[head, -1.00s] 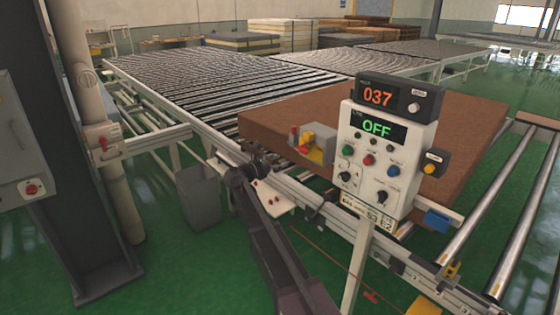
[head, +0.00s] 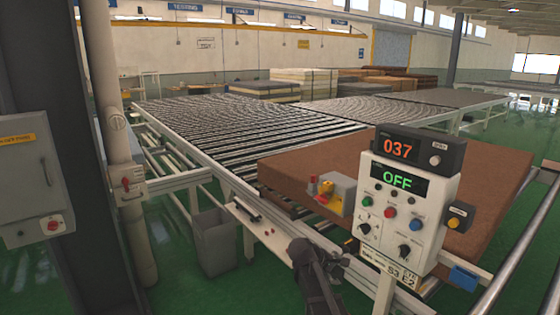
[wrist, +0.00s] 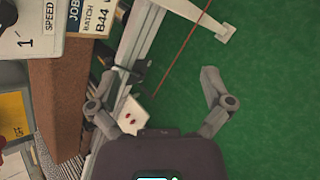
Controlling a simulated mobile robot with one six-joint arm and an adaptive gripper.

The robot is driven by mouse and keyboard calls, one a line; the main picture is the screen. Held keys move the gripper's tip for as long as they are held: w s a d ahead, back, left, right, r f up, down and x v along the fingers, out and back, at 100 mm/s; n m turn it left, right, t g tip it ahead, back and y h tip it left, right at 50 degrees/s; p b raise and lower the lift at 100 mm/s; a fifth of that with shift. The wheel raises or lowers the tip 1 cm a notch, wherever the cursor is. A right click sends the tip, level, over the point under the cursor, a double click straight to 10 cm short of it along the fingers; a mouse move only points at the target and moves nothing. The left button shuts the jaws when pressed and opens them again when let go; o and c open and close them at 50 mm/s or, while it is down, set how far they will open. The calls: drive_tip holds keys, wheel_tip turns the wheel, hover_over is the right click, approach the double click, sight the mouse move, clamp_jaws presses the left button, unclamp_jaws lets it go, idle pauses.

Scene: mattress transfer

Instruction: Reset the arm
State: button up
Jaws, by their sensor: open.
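My arm (head: 322,280) rises from the bottom edge of the head view, with my gripper (head: 300,250) at its end, in front of the conveyor's near rail. The brown mattress (head: 430,160) lies on the rollers behind the control box (head: 405,215), which shows 037 and OFF. Part of the mattress is hidden by the box.
A red and yellow switch unit (head: 335,193) stands on the rail. A grey bin (head: 214,243) is on the floor to the left, near a dark column (head: 60,150). The roller bed (head: 240,135) stretches behind. Bare green floor (wrist: 260,120) shows in the wrist view.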

drive_tip(key=s+a+f+m+g+y, duration=0.1)
drive_tip(key=s+f+m+y, duration=0.2)
drive_tip(key=s+m, duration=0.3)
drive_tip(key=s+a+f+m+g+y, duration=0.1)
drive_tip(key=s+m+y, duration=0.5)
drive_tip(key=s, duration=0.9)
wheel_tip(320, 180, down, 2)
drive_tip(key=shift+f+g, duration=0.1)
drive_tip(key=shift+g, duration=0.7)
drive_tip(key=shift+w, duration=0.1)
drive_tip(key=c, duration=0.6)
drive_tip(key=shift+d, duration=0.15)
